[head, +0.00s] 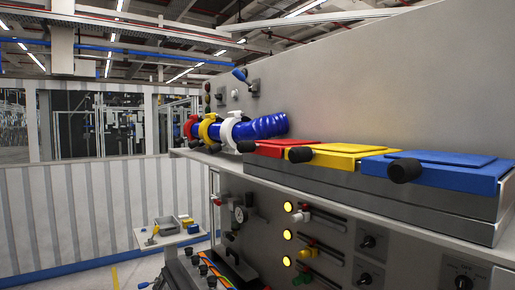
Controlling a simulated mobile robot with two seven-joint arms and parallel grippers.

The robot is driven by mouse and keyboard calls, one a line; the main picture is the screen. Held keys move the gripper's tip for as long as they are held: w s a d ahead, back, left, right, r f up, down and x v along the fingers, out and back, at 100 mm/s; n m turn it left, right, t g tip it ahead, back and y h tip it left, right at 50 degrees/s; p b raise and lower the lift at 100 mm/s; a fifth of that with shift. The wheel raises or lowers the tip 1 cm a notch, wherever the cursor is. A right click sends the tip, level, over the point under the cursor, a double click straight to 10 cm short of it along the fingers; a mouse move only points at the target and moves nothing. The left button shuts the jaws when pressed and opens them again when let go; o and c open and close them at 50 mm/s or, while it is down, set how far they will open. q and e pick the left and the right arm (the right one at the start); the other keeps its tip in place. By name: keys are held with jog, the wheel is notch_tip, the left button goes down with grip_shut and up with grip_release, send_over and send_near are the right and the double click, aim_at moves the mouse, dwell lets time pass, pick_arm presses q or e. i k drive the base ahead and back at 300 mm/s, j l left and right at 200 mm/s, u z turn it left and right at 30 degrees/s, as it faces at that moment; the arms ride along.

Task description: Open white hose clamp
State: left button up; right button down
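The white hose clamp (228,131) is a ring around the blue hose (266,127), on the shelf near the middle of the head view. It is the rightmost of three clamps there. The yellow clamp (205,128) and the red clamp (189,127) sit to its left. The picture is too small to tell whether the white clamp's latch is open or shut. Neither of my grippers is in view.
Red (283,147), yellow (345,156) and blue (440,170) lids with black knobs lie on the shelf to the right. A blue-handled lever (240,75) is on the wall above the hose. Knobs and lit yellow lamps (287,235) are on the panel below. A small table (172,236) stands at lower left.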

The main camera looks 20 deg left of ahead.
aim_at(223, 135)
jog(key=u, duration=0.9)
